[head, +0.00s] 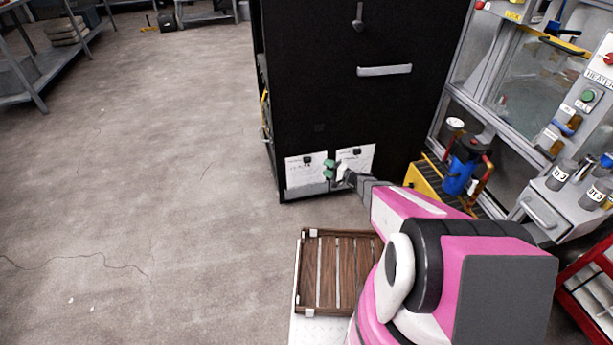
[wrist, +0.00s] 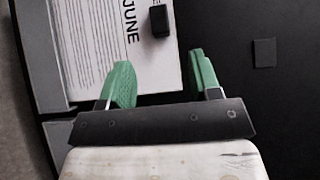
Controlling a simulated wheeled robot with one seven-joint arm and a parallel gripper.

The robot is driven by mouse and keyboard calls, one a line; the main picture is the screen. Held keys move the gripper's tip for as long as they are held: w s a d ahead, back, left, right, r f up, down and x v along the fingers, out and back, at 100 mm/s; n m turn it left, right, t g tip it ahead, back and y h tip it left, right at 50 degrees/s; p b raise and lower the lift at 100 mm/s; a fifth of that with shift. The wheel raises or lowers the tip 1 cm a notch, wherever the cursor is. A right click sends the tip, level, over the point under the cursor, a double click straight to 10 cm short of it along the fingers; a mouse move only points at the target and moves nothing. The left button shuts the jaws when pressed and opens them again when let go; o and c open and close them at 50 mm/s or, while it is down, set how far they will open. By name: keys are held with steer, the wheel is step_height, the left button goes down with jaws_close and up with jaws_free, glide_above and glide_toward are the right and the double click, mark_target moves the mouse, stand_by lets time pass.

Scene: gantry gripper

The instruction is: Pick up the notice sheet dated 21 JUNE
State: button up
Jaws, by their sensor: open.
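Two white notice sheets hang side by side low on the black cabinet's face, a left one (head: 306,172) and a right one (head: 362,154), each with a dark clip at its top. Their print is too small to read in the head view. My gripper (head: 334,171) is between them, at the left sheet's right edge. In the wrist view my gripper (wrist: 160,62) is open and empty. A sheet (wrist: 95,45) lies ahead, its large sideways print showing "JUNE"; the day number is out of frame. One green finger overlaps the sheet's near edge; contact cannot be told.
A grey ledge (wrist: 37,55) runs along the sheet's lower edge. A black clip (wrist: 160,20) is at its top. A slatted wooden crate (head: 320,270) is in front of the cabinet (head: 330,100). A yellow unit with a blue canister (head: 459,176) stands right.

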mark_target(310, 161)
steer(key=x, duration=0.8)
steer(key=shift+w+a, duration=0.2)
steer(key=shift+a, duration=0.1)
jaws_close()
